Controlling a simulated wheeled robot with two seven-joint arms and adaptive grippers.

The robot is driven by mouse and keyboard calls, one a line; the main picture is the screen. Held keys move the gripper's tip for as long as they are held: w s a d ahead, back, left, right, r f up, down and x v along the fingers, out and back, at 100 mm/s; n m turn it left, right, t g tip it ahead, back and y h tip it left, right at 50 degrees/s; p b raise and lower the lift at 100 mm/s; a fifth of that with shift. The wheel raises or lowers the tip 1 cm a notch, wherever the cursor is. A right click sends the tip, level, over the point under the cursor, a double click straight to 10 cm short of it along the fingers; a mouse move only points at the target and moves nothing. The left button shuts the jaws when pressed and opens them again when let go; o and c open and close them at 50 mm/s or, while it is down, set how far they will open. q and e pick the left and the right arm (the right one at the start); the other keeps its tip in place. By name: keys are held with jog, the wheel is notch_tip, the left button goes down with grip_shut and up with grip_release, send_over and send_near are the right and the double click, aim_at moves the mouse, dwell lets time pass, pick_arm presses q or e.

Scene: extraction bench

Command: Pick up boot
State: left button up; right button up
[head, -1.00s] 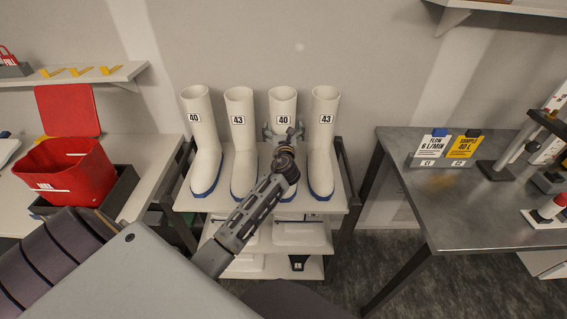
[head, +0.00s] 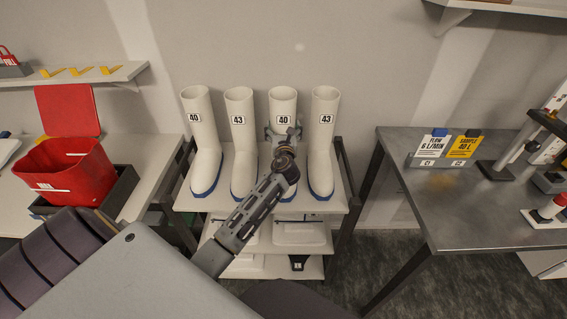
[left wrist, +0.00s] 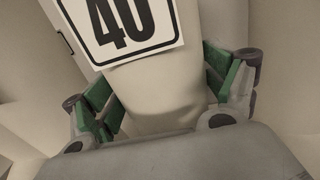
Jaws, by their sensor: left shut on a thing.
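Several white boots with blue soles stand upright in a row on the rack's top shelf (head: 219,202). They are labelled 40, 43, 40 and 43 from left to right. My left gripper (head: 283,133) is shut on the third boot (head: 283,100), around its shaft just below the 40 label. In the left wrist view the green finger pads (left wrist: 160,92) lie on both sides of this boot's shaft (left wrist: 158,90). My left arm hides the lower part and foot of this boot in the head view. My right gripper is not in view.
Boots labelled 43 stand close on both sides, the second (head: 241,125) and the fourth (head: 324,130). A red bin (head: 65,172) is on the left bench. A metal table (head: 470,205) with signs and a stand is at right. The wall is behind.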

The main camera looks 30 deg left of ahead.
aim_at(283, 103)
pick_arm(q)
jog(key=shift+r, duration=0.1)
jog(key=shift+c, duration=0.6)
jog(key=shift+r, duration=0.75)
notch_tip(283, 103, up, 3)
jog(key=shift+r+p, duration=0.1)
jog(key=shift+p, duration=0.4)
notch_tip(283, 103, up, 4)
jog(key=shift+p, duration=0.3)
jog(key=shift+r, duration=0.65)
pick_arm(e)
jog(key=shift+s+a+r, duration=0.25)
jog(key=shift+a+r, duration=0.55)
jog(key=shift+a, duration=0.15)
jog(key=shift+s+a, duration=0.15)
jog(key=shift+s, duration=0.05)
pick_arm(q)
jog(key=shift+r, duration=0.1)
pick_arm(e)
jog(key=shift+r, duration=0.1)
